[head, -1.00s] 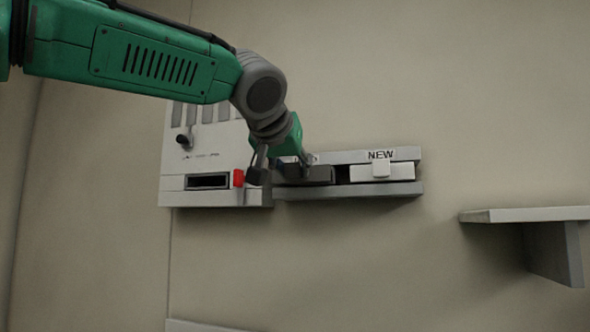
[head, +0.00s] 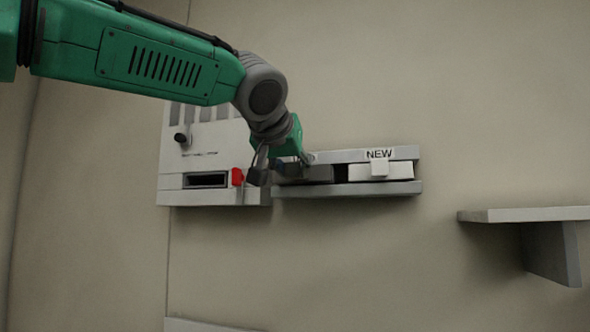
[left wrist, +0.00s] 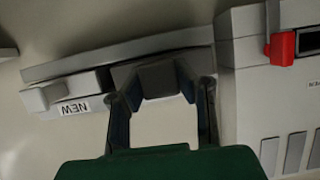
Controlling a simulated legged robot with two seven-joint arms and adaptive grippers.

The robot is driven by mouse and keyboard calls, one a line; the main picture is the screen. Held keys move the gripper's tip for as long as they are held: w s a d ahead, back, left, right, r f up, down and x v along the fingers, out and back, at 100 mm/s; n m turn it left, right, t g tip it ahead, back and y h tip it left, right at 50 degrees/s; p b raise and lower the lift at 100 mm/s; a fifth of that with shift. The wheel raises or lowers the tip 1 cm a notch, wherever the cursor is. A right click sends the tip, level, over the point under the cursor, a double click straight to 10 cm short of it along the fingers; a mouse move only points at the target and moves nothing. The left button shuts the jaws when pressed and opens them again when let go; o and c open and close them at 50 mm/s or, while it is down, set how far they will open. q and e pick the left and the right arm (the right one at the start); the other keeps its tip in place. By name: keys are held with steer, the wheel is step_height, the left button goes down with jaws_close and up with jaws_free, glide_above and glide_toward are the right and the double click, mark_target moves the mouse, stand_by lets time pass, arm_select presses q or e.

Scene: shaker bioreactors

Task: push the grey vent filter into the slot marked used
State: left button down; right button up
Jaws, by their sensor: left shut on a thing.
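The grey vent filter (head: 318,174) is a dark block in the left half of a two-place wall holder (head: 400,188). Its grip tab (left wrist: 159,78) shows in the left wrist view, upside down there. My left gripper (head: 284,168) is at the filter's front; in the left wrist view its two fingers (left wrist: 165,88) are shut on the tab, one on each side. A white filter (head: 350,173) sits in the right half under the label NEW (head: 380,154). No used mark is readable; my gripper covers the area above the grey filter. My right gripper is not in view.
Left of the holder is a pale wall unit (head: 215,140) with a dark slot opening (head: 206,180) and a red tab (head: 237,177) close beside my gripper. A grey shelf (head: 525,214) juts out at the right. The wall below the holder is bare.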

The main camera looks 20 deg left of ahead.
arm_select(q)
steer(key=shift+w+p, duration=0.6)
steer(key=shift+w, duration=0.5)
stand_by(0.8)
steer(key=c, duration=1.3)
jaws_free()
steer(key=shift+o, duration=0.2)
steer(key=shift+a, duration=0.15)
steer(key=shift+s, duration=0.15)
steer(key=v, duration=1.1)
steer(key=shift+s+a, duration=0.2)
steer(key=shift+s, duration=0.1)
steer(key=shift+d+r, duration=0.15)
